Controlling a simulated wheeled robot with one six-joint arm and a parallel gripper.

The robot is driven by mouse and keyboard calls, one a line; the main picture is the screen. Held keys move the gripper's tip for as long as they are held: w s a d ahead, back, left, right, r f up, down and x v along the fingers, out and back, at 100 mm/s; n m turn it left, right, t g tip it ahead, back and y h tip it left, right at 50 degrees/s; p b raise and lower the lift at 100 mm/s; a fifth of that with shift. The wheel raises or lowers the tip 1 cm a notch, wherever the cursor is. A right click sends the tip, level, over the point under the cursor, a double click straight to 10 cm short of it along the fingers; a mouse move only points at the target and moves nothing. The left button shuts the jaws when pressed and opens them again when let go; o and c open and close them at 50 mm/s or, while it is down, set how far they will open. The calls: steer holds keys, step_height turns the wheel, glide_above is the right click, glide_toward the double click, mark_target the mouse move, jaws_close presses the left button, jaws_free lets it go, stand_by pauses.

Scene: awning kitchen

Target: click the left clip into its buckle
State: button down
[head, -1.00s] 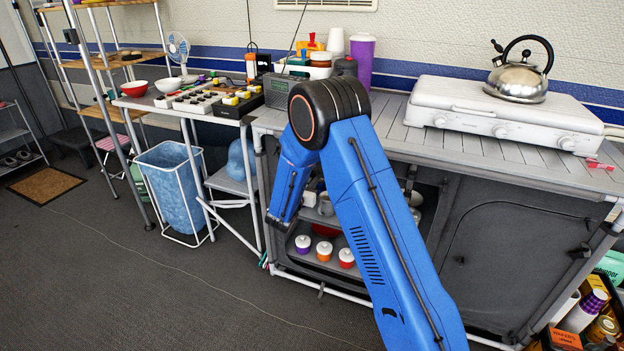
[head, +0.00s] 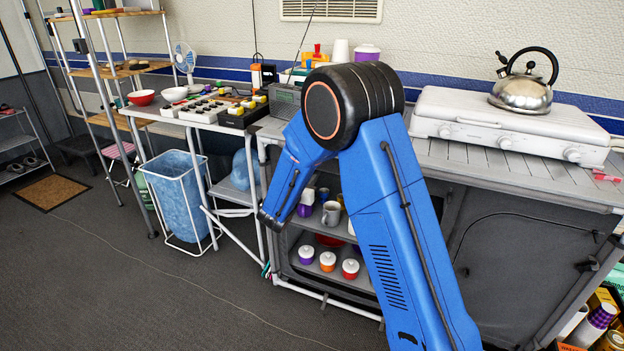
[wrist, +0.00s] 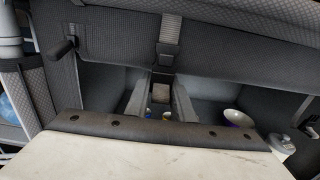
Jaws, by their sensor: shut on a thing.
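My gripper (wrist: 160,104) shows in the wrist view with its two grey fingers either side of a small dark piece, seemingly the left clip (wrist: 162,78); the fingers partly hide it. A grey webbing strap (wrist: 171,24) runs down over the rolled grey fabric flap, with a dark buckle (wrist: 167,52) at its lower end. The clip is just below the buckle; I cannot tell whether they touch. In the head view my blue arm bends down at the open cabinet (head: 300,236); the gripper, clip and buckle are hidden or too small there.
The worktop above carries a stove (head: 490,125) and kettle (head: 522,92). The floor (head: 130,275) at left is clear.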

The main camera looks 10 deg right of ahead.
steer(key=shift+r, duration=0.15)
steer(key=c, duration=1.7)
jaws_free()
steer(key=shift+s+a+r, duration=0.1)
steer(key=shift+s, duration=0.1)
steer(key=v, duration=1.7)
steer(key=shift+a, duration=0.1)
